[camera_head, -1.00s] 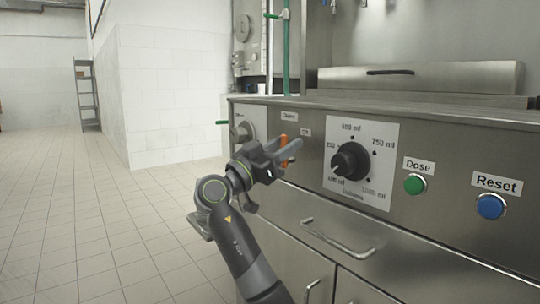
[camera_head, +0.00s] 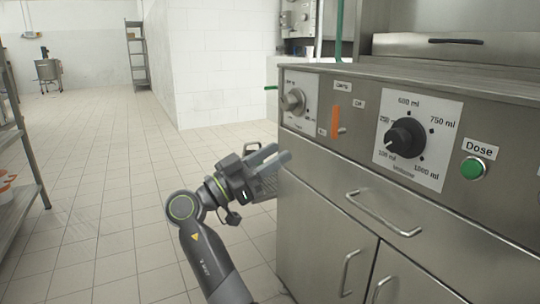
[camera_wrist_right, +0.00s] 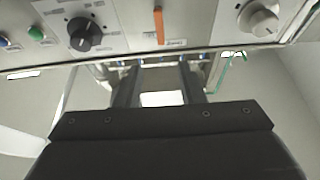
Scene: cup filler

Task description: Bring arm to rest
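My right gripper (camera_head: 272,156) is in front of the cabinet's left end in the head view, below the panel and left of the orange lever. Its two fingers are apart with nothing between them, as the right wrist view also shows (camera_wrist_right: 158,80). The orange lever (camera_head: 335,122) stands upright on the panel, clear of the fingers; it also shows in the right wrist view (camera_wrist_right: 159,25). My left gripper is not in view.
The steel cabinet (camera_head: 320,220) fills the right side, with a black dose knob (camera_head: 405,138), a grey knob (camera_head: 292,101), a green Dose button (camera_head: 472,168) and protruding handles (camera_head: 383,213). A shelf (camera_head: 22,150) stands at the left. The tiled floor (camera_head: 100,200) between is clear.

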